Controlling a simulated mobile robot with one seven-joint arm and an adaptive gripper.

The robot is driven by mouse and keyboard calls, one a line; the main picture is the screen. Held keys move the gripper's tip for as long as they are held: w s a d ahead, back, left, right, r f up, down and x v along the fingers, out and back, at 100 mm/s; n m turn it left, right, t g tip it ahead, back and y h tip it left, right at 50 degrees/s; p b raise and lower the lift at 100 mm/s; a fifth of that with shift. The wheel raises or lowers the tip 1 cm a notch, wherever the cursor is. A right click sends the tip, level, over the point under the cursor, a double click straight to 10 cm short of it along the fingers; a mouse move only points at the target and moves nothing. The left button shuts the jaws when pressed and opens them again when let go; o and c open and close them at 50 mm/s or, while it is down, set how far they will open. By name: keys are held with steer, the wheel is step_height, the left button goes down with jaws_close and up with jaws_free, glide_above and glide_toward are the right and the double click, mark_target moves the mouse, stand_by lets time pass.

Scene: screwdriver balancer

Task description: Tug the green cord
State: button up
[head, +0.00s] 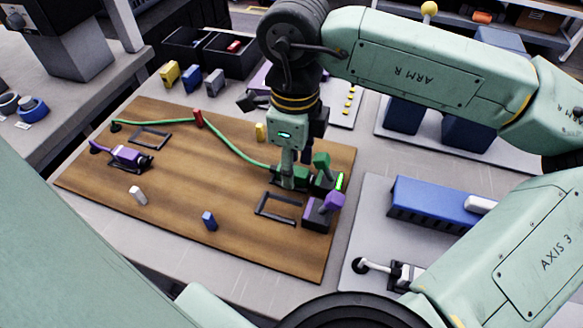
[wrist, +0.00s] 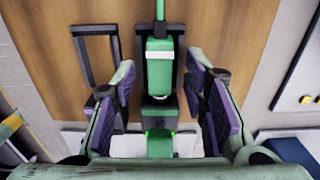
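The green cord (head: 232,147) runs across the wooden board from a dark anchor at the far left, past a red clip (head: 197,118), to a green plug near the right edge. In the wrist view, the cord (wrist: 160,10) enters the green plug (wrist: 160,68), which lies in line with a dark socket (wrist: 160,112) with green lights. Whether the plug is fully seated is unclear. My gripper (wrist: 162,98) is open, its purple-padded fingers on either side of the plug and socket with gaps visible. In the head view my gripper (head: 290,182) partly hides the plug.
Black frames (head: 278,207) lie on the wooden board (head: 180,225). A purple connector (head: 322,208) stands close to the right of my gripper. A purple plug (head: 128,155) is at left. The board's middle is clear.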

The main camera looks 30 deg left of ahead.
steer(key=shift+r+p, duration=1.5)
steer(key=shift+r, duration=1.6)
steer(key=shift+c, duration=0.8)
steer(key=shift+a, duration=0.1)
